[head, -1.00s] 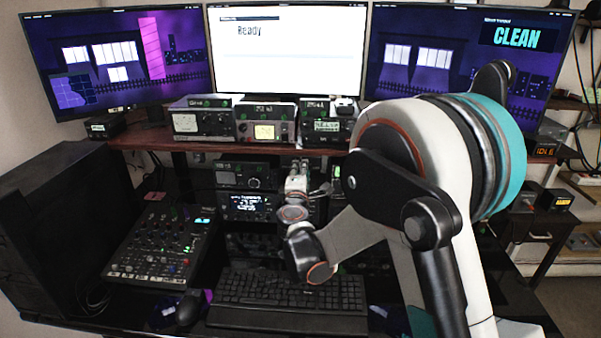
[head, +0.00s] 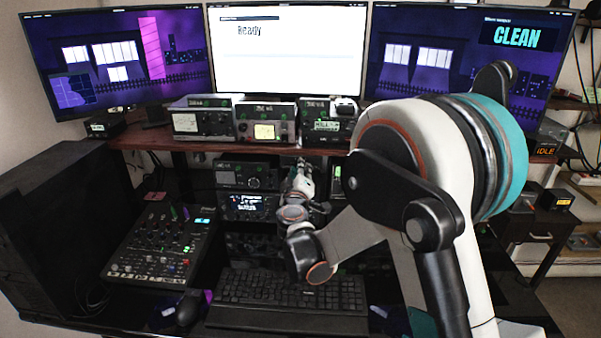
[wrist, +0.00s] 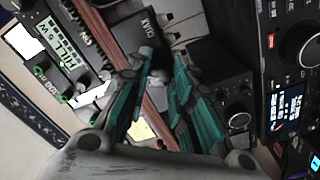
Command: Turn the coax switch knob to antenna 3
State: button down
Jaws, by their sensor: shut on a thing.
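The coax switch (wrist: 165,25) is a grey box marked COAX at the top middle of the wrist view, beside the brown shelf edge. My gripper (wrist: 162,68) has its teal fingers at the lower face of this box. The fingers are closed around the small dark knob of the switch, which they mostly hide. The pointer and the antenna numbers cannot be read. In the head view my gripper (head: 303,168) is small, just under the front edge of the shelf, and the switch cannot be made out behind it.
The wooden shelf (head: 180,143) carries several radio units above my gripper. A lower radio (head: 248,207) with a lit display is to its left, and a keyboard (head: 290,290) lies below. A mixer (head: 160,245) is on the desk at left.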

jog(key=shift+f+m, duration=0.1)
jog(key=shift+m, duration=0.2)
jog(key=c, duration=1.4)
grip_release()
jog(key=s, duration=1.2)
jog(key=shift+a, duration=0.2)
